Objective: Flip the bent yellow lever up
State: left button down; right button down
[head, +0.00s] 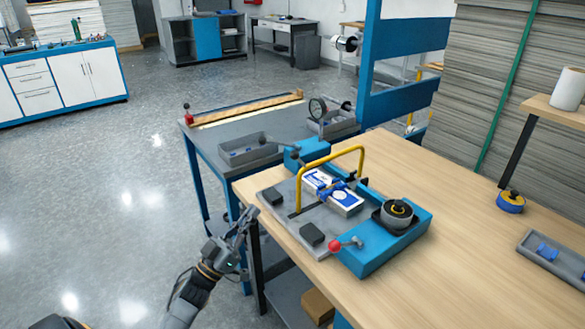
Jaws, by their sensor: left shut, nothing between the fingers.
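The bent yellow lever (331,157) is a yellow bar bent into an arch. It stands over the grey and blue fixture (386,252) on the wooden table (455,242). A white and blue box (333,191) lies under the arch. My left gripper (246,214) is shut and empty. In the picture it is left of the lever, near the table's left edge, and apart from the lever. The lever's near leg comes down to the grey plate. The lever's far end is partly hidden around the box. My right gripper is out of view.
A red-knobbed handle (337,246) and a black round knob (397,210) are on the fixture's near and right parts. Two black blocks (312,234) sit on its plate. A grey tray (555,257) and a yellow-blue roll (511,201) lie at right.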

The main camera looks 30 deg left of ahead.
pick_arm(q)
jog(key=shift+w, duration=0.1)
jog(key=p+x, duration=0.3)
jog(key=x, duration=1)
jog(key=shift+w+r, duration=0.2)
jog(key=shift+w, duration=0.15)
jog(key=shift+d, duration=0.15)
